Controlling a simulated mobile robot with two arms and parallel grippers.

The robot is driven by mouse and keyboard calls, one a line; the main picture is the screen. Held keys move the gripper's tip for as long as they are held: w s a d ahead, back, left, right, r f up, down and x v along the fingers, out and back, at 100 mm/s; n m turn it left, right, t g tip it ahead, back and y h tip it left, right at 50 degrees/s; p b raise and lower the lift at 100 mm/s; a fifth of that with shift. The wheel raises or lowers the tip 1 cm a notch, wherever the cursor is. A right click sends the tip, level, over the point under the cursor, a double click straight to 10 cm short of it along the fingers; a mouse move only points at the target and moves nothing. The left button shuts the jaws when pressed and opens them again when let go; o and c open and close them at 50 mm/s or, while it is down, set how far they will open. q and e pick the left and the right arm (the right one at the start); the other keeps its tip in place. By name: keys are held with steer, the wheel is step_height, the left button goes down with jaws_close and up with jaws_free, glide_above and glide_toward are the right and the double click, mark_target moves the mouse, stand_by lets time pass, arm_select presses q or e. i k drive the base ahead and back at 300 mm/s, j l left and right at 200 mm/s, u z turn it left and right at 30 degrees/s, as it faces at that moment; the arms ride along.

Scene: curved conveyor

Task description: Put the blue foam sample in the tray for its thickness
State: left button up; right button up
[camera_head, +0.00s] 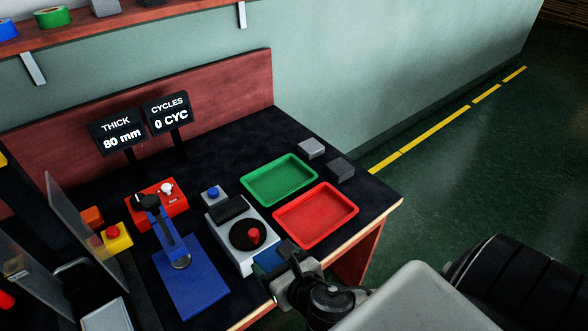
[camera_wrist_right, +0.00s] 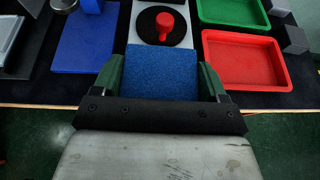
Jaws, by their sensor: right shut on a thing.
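The blue foam sample (camera_wrist_right: 162,75) is a textured block between the two fingers of my right gripper (camera_wrist_right: 160,82), which is shut on it. In the head view the foam (camera_head: 267,258) shows only in part, at the front edge of the grey device, with my right gripper (camera_head: 290,272) over it. The green tray (camera_head: 280,180) and the red tray (camera_head: 316,215) lie on the dark table to the right of the device, and both are empty. A display (camera_head: 120,133) reads THICK 80 mm. My left gripper is not in view.
A grey device (camera_head: 232,238) with a black disc and red knob stands just beyond the foam. A blue-based press (camera_head: 180,265) stands to its left. Two grey blocks (camera_head: 341,168) lie right of the trays. A CYCLES display (camera_head: 167,112) reads 0 CYC.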

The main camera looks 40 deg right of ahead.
mark_target(271, 187)
steer(key=i+l+u, duration=0.1)
steer(key=l, duration=0.7)
steer(key=i+l+u, duration=0.1)
steer(key=l, duration=0.75)
steer(key=i+l+u, duration=0.1)
steer(key=l, duration=0.7)
steer(key=l+u, duration=0.1)
steer(key=u, duration=0.9)
steer(key=i+l, duration=0.05)
